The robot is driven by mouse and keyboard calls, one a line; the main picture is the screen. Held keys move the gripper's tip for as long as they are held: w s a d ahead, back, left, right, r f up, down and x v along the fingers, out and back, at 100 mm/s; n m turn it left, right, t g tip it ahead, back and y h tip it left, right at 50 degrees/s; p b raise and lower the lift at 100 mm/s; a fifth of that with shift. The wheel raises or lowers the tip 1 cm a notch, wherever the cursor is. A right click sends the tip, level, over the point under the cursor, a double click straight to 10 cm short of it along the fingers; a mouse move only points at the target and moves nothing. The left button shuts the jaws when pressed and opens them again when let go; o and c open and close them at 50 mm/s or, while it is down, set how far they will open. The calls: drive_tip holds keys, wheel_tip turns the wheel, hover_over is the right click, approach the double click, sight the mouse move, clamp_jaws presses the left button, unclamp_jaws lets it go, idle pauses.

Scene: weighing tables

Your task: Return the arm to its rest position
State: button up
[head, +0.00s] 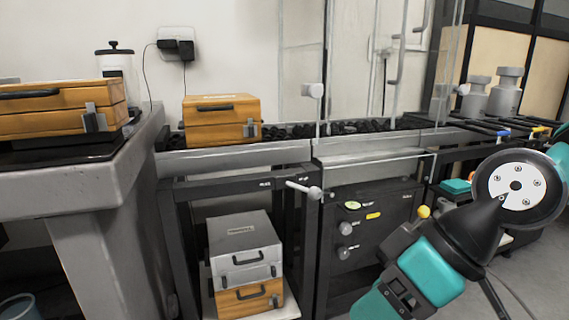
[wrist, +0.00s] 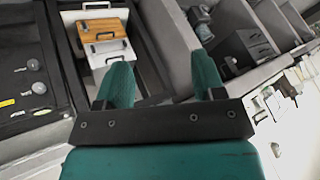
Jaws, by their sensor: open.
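My gripper (wrist: 162,68) shows in the wrist view with its two teal fingers wide apart and nothing between them. The wrist camera looks down and sideways over a shelf and the floor area. In the head view my teal and black arm (head: 432,270) is bent at the right side, in front of the tables. I cannot make out the fingertips in the head view.
A wooden case (head: 222,120) stands on the weighing table; another (head: 60,108) sits on the left slab. A grey case (head: 243,248) rests on a wooden case (head: 250,300) on the lower shelf. Metal weights (head: 505,92) stand back right. A glass enclosure (head: 395,60) rises mid-table.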

drive_tip(key=s+d+r+m+h+p, duration=0.2)
drive_tip(key=s+d+r+h+p, duration=0.1)
drive_tip(key=s+d+r, duration=0.15)
wheel_tip(320, 180, up, 37)
drive_tip(key=g+p, duration=0.1)
drive_tip(key=p, duration=3.6)
drive_tip(key=shift+s+a+r, duration=0.2)
drive_tip(key=shift+s+a, duration=0.15)
drive_tip(key=shift+s, duration=0.05)
